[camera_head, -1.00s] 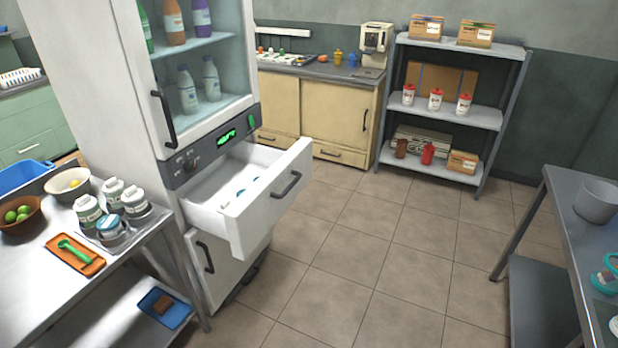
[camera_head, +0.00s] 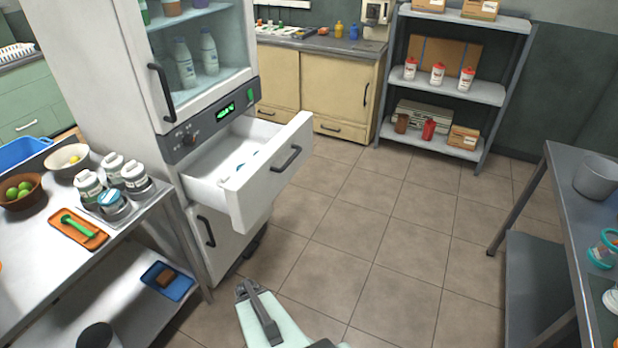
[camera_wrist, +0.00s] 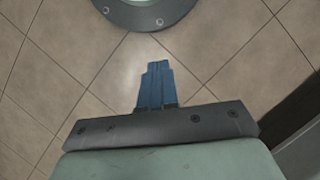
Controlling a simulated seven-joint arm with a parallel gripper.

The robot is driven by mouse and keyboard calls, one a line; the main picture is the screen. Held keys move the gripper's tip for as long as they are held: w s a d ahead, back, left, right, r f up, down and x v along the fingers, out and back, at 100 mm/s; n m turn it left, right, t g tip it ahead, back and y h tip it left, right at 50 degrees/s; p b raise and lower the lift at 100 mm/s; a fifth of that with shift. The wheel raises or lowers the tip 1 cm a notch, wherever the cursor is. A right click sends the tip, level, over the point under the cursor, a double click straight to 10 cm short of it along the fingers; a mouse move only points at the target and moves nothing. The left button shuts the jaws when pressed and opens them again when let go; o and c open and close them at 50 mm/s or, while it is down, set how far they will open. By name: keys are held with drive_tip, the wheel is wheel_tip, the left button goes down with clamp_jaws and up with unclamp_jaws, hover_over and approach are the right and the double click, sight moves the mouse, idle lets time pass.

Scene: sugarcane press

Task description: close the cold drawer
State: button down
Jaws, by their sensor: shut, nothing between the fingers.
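The cold drawer (camera_head: 258,197) is a white drawer in the middle of the tall white fridge (camera_head: 100,75), and it stands pulled far out. Its dark bar handle (camera_head: 287,159) is on the front panel, which faces right. A few small white and blue items lie inside it. In the wrist view my gripper (camera_wrist: 157,66) shows blue fingers that are shut and empty, over bare floor tiles. In the head view a pale green part of my arm shows at the bottom edge, below and apart from the drawer; the fingertips cannot be made out there.
A steel table (camera_head: 125,218) with jars and bowls stands left of the drawer. A lower fridge door (camera_head: 222,240) is below it. A grey shelf rack (camera_head: 485,92) stands at the back and another steel table (camera_head: 585,215) at the right. The tiled floor between is clear.

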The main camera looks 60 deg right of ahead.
drive_tip(key=d+r+m+t, duration=0.2)
drive_tip(key=d+m+t, duration=0.35)
drive_tip(key=d, duration=2.05)
drive_tip(key=s+d+r+m+t+h, duration=0.15)
drive_tip(key=d+r, duration=0.25)
drive_tip(key=d, duration=0.6)
drive_tip(key=s+d+r+m+t, duration=0.1)
drive_tip(key=d+r+m+t, duration=0.25)
drive_tip(key=d, duration=0.75)
drive_tip(key=s+d+r+m+t+h, duration=0.15)
drive_tip(key=d+r, duration=0.25)
drive_tip(key=d, duration=0.6)
drive_tip(key=w+d+r+n+t, duration=0.1)
drive_tip(key=w+d+r+t, duration=0.35)
drive_tip(key=d+r, duration=0.2)
drive_tip(key=w+d+r+n+t, duration=0.1)
drive_tip(key=w+d+r+t, duration=0.2)
drive_tip(key=d+r+t, duration=0.35)
drive_tip(key=w+a+r+g, duration=0.1)
drive_tip(key=w+a, duration=0.1)
drive_tip(key=w, duration=1)
drive_tip(key=shift+w+r, duration=0.25)
drive_tip(key=shift+w, duration=0.05)
hover_over(257, 148)
drive_tip(key=s, duration=0.2)
drive_tip(key=shift+w, duration=0.85)
